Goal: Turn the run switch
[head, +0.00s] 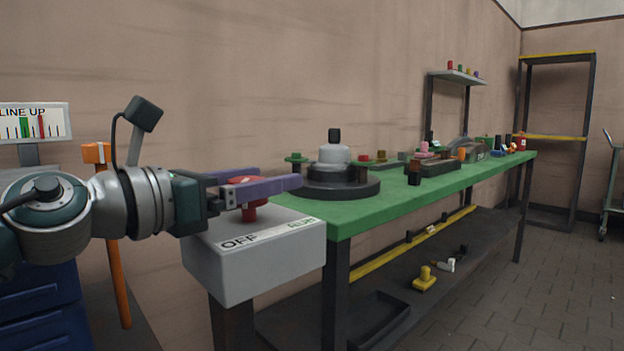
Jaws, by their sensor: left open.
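The run switch (252,213) is a red knob on top of a grey box (262,265) on a dark post. A label on the box's front edge reads OFF on the left, with green lettering on the right. My left gripper (268,180) comes in from the left with its two purple fingers open, one on the far side and one on the near side of the red knob. The near finger hides part of the knob. I cannot tell whether the fingers touch it. My right gripper is not in view.
A long green workbench (400,198) stands right behind the box, with a round dark fixture (335,187) close to the fingers. An orange-handled tool (118,270) stands at the left.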

